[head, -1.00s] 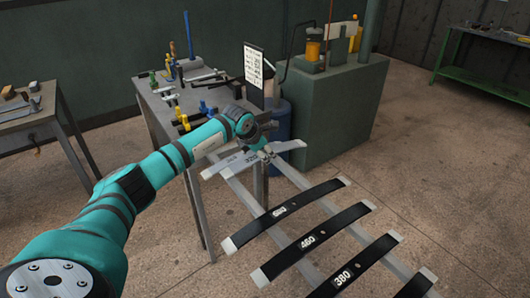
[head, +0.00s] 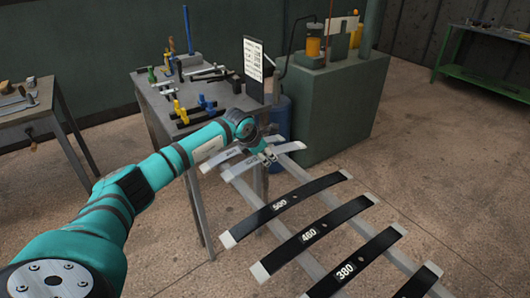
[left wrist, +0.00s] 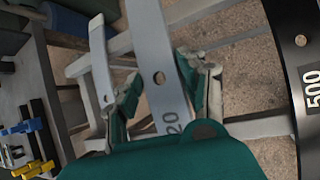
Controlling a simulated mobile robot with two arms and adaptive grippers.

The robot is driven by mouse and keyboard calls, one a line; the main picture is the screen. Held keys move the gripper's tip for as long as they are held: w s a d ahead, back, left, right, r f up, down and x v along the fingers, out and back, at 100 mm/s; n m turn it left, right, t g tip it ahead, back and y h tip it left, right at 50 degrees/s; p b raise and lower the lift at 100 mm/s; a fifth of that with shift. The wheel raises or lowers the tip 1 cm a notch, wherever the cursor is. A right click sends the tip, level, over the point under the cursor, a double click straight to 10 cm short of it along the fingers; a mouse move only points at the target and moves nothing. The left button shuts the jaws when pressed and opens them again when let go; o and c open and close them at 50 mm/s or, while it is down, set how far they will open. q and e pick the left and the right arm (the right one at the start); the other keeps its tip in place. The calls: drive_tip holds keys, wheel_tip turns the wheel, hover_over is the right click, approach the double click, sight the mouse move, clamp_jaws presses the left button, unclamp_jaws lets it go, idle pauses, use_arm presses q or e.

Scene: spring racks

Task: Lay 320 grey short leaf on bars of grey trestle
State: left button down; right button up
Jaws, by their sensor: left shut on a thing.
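The grey short leaf 320 (head: 236,171) is in my left gripper (head: 268,155), over the bars of the grey trestle (head: 240,187). In the left wrist view the leaf (left wrist: 152,40) runs between the two fingers (left wrist: 162,88); its hole and the digits "20" show. The leaf lies across the bars' direction; I cannot tell whether it touches them. Another grey leaf (head: 217,160) lies to its left, and also shows in the left wrist view (left wrist: 101,60), apart from it. My right gripper is not in view.
Black leaves marked 500 (head: 300,196), 460 (head: 325,227) and 380 (head: 360,260) lie across the trestle, nearer me. A grey bench (head: 160,108) with clamps stands behind left. A green cabinet (head: 335,110) stands behind right.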

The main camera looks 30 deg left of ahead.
use_arm(q)
drive_tip(key=shift+w+f+b, duration=0.1)
drive_tip(key=shift+f+b, duration=1.7)
drive_tip(key=shift+f, duration=0.75)
drive_tip(key=c, duration=0.7)
unclamp_jaws()
drive_tip(key=shift+o, duration=0.4)
drive_tip(key=shift+s+f, duration=0.2)
drive_tip(key=shift+f, duration=0.05)
drive_tip(key=v, duration=1.2)
drive_tip(key=shift+r, duration=0.25)
drive_tip(key=shift+w, duration=0.1)
